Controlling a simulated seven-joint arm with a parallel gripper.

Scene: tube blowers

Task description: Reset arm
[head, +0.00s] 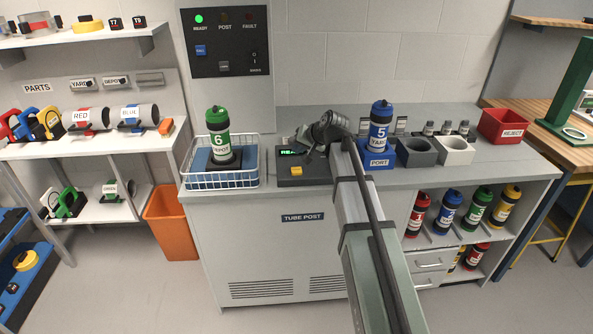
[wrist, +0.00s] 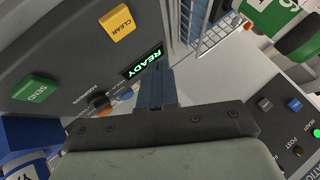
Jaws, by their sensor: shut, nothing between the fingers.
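My gripper (head: 306,150) is over the control box on the tube post counter, just beside the green READY display (head: 291,153). In the wrist view my gripper (wrist: 156,85) is shut and empty, with its fingers close together near the READY display (wrist: 142,60). I cannot tell whether the fingertips touch the box. The yellow CLEAR button (wrist: 117,22) and the green SEND button (wrist: 36,88) show on the box. In the head view my arm crosses from the lower right and hides part of the counter and cabinet front.
A green carrier 6 (head: 218,135) stands in a wire basket (head: 221,180) left of the box. A blue carrier 5 (head: 380,130) stands at the PORT (head: 380,160) on the right. Grey and white cups and a red REJECT bin (head: 502,127) are further right.

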